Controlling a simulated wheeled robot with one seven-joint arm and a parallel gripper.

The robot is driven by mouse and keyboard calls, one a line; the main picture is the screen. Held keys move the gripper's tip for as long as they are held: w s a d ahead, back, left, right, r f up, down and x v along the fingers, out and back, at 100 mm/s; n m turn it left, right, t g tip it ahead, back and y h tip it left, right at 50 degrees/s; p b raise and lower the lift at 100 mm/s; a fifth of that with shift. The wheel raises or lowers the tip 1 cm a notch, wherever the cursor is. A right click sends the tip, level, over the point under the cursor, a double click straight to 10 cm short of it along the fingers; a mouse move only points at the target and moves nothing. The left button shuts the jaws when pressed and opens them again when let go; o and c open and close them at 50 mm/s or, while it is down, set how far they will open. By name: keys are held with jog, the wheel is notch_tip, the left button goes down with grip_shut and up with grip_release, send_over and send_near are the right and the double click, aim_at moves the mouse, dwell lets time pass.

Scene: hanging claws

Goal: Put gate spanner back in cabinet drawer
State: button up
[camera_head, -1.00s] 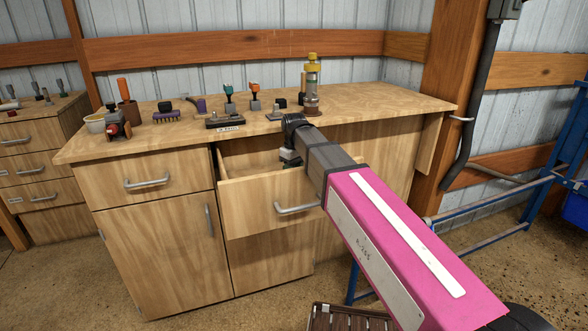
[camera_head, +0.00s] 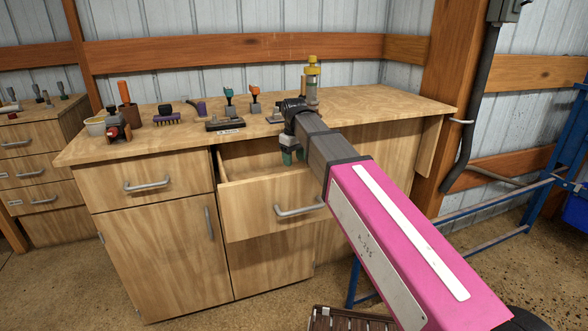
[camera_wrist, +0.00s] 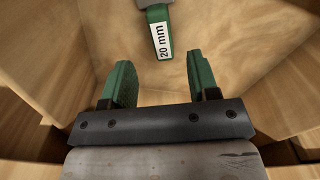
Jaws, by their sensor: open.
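A green piece with a white "20 mm" label (camera_wrist: 161,36) and a grey end lies inside the open drawer in the wrist view; it looks like the gate spanner, though only part of it shows. It is hidden in the head view. The cabinet drawer (camera_head: 255,212) is pulled out below the worktop. My gripper (camera_wrist: 160,68) is open, its green fingers apart with nothing between them, and the spanner lies beyond the fingertips. In the head view my gripper (camera_head: 289,157) points down at the drawer opening.
Several tools stand along the worktop (camera_head: 360,117) behind the drawer, including a yellow-topped cylinder (camera_head: 312,78) close behind my wrist and a dark tray (camera_head: 225,124). The drawer walls surround the space below my gripper. A blue frame (camera_head: 485,240) stands to the right.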

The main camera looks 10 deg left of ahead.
notch_tip(320, 180, up, 7)
dwell(0.3)
